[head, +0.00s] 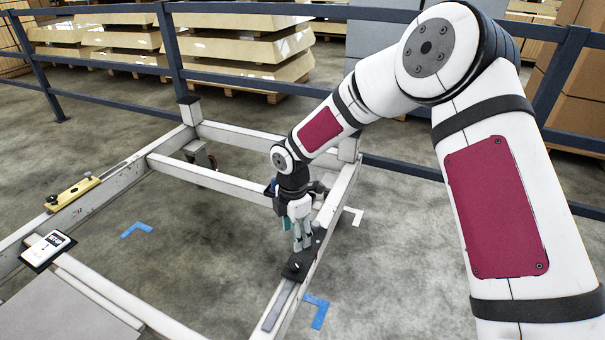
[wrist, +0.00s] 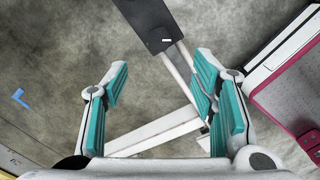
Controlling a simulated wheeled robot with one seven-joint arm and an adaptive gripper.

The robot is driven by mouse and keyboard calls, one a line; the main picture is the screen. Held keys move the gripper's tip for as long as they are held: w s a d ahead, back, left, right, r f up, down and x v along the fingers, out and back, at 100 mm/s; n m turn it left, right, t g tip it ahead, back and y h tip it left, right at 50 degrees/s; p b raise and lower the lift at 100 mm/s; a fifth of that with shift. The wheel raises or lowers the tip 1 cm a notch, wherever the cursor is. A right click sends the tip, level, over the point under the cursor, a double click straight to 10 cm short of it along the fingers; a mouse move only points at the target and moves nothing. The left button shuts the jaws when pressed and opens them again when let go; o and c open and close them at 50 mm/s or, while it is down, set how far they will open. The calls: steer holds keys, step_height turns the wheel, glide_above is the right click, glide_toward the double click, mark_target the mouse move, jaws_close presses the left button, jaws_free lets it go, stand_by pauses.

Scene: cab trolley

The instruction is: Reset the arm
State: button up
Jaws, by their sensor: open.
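My gripper (head: 302,243) is over the right rail of the white trolley frame (head: 330,205) in the head view, pointing down. In the wrist view my gripper (wrist: 160,68) has its two teal-padded fingers spread apart with nothing held between them. A dark block (head: 297,266) sits on the right rail just below the fingers. A dark plate (wrist: 147,22) shows beyond the fingertips in the wrist view. I cannot tell whether the fingers touch the block.
A white device with a dark display (head: 45,250) and a yellow spirit level (head: 73,193) sit on the left rail. Blue floor marks (head: 318,311) lie beside the frame. A dark railing (head: 395,167) runs behind it, with stacked pallets (head: 247,45) beyond.

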steer(key=s+d+r+m+h, duration=0.1)
steer(key=s+d+r+m, duration=0.55)
steer(key=d+r, duration=0.45)
steer(key=s+d+r+m+h, duration=0.2)
steer(key=s+d+r+m, duration=0.5)
steer(key=r, duration=0.6)
steer(key=s+d+r+m+y, duration=0.25)
steer(key=s+m, duration=0.35)
steer(key=s, duration=0.7)
steer(key=s+d+r+m+y, duration=0.1)
steer(key=s+d+m, duration=0.4)
steer(key=s, duration=0.7)
step_height(320, 180, up, 28)
steer(key=t+p, duration=0.4)
steer(key=p, duration=2.2)
steer(key=shift+a+f+m, duration=0.2)
steer(key=shift+a+m, duration=0.15)
